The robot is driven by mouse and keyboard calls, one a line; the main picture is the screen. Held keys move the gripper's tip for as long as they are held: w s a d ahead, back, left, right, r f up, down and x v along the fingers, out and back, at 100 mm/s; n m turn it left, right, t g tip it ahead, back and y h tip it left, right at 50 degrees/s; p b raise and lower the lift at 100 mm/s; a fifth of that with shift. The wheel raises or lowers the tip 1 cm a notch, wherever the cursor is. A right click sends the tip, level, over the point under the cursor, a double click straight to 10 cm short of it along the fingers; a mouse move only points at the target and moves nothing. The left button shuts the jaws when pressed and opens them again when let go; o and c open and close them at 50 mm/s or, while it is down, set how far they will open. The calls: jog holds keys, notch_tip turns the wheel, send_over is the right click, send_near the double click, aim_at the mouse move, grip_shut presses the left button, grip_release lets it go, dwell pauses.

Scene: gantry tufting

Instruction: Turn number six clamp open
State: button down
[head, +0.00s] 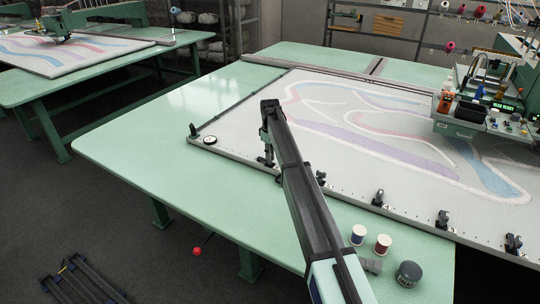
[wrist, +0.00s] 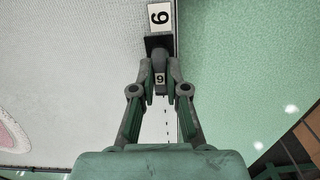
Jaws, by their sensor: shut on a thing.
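The number six clamp (wrist: 159,57) is in the wrist view at top centre, a dark clamp on the frame edge. Its end carries a small white tag, and a larger numbered plate (wrist: 160,16) lies beyond it; both digits appear turned. My gripper (wrist: 159,74) is shut on the clamp's dark lever, one finger on each side. In the head view my gripper (head: 267,159) is at the near-left edge of the tufting frame (head: 228,143), and my arm partly hides the clamp. The lever's exact angle is hard to tell.
More black clamps (head: 377,198) line the near frame edge to the right. Two thread spools (head: 382,244) and a dark round tin (head: 408,274) stand on the green table (head: 150,140) near its front edge. A tufting machine (head: 485,95) sits at the right.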

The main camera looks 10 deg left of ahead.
jog(key=shift+n, duration=0.4)
jog(key=c, duration=1.2)
grip_release()
jog(key=shift+f, duration=0.1)
notch_tip(320, 180, up, 12)
jog(key=shift+r, duration=0.1)
